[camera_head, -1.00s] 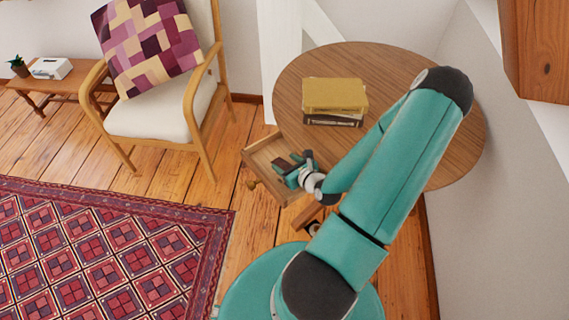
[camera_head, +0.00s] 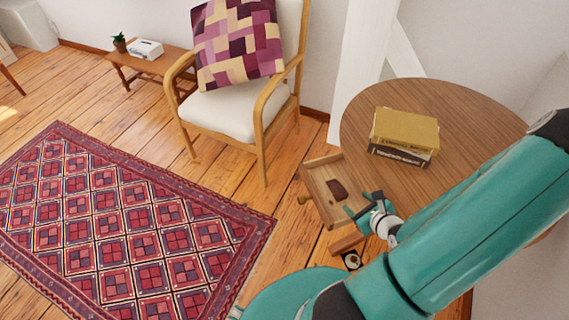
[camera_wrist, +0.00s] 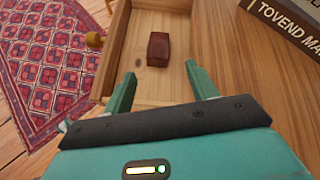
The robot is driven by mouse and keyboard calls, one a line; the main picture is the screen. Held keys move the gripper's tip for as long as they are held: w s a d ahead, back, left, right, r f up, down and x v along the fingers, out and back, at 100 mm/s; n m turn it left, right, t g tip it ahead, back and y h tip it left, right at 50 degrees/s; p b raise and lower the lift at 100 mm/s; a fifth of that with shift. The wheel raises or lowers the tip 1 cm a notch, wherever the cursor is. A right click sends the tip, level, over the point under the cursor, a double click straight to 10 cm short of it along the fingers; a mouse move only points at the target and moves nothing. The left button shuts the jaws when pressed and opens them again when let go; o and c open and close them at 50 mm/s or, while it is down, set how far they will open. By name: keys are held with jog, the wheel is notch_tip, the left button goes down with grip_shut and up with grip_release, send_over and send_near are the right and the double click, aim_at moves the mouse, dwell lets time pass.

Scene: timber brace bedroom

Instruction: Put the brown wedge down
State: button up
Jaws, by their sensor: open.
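The brown wedge (camera_wrist: 158,49) lies on the floor of the open wooden drawer (camera_wrist: 165,88), apart from my fingers. In the head view the wedge (camera_head: 337,188) shows as a dark brown block inside the drawer (camera_head: 318,196). My gripper (camera_wrist: 157,82) is open and empty, its two teal fingers spread at the drawer's near end with the wedge beyond and between them. In the head view my gripper (camera_head: 362,207) is at the right side of the drawer.
The drawer juts from under a round wooden table (camera_head: 465,110) with two stacked books (camera_head: 404,132) on it. A wooden armchair (camera_head: 230,112) with a patchwork cushion stands to the left. A red patterned rug (camera_head: 130,215) covers the floor at left.

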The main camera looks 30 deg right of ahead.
jog(key=w+a+r+n+g+h, duration=0.2)
jog(key=w+r+n+g, duration=0.15)
jog(key=r+n, duration=0.55)
jog(key=w+a+r+n+g+h, duration=0.1)
jog(key=w+r+n+g, duration=0.3)
jog(key=r+n, duration=0.5)
jog(key=s+a+r+n+y, duration=0.2)
jog(key=a+r+n, duration=0.6)
jog(key=a, duration=0.4)
jog(key=s+a+r+n+t+y, duration=0.1)
jog(key=s+a+r+n+y, duration=0.1)
jog(key=s+a+r+n, duration=0.2)
jog(key=a+r+n, duration=0.3)
jog(key=a+r, duration=0.1)
jog(key=a, duration=0.4)
jog(key=shift+s+r+n, duration=0.3)
jog(key=shift+s+n, duration=0.1)
jog(key=shift+t, duration=0.25)
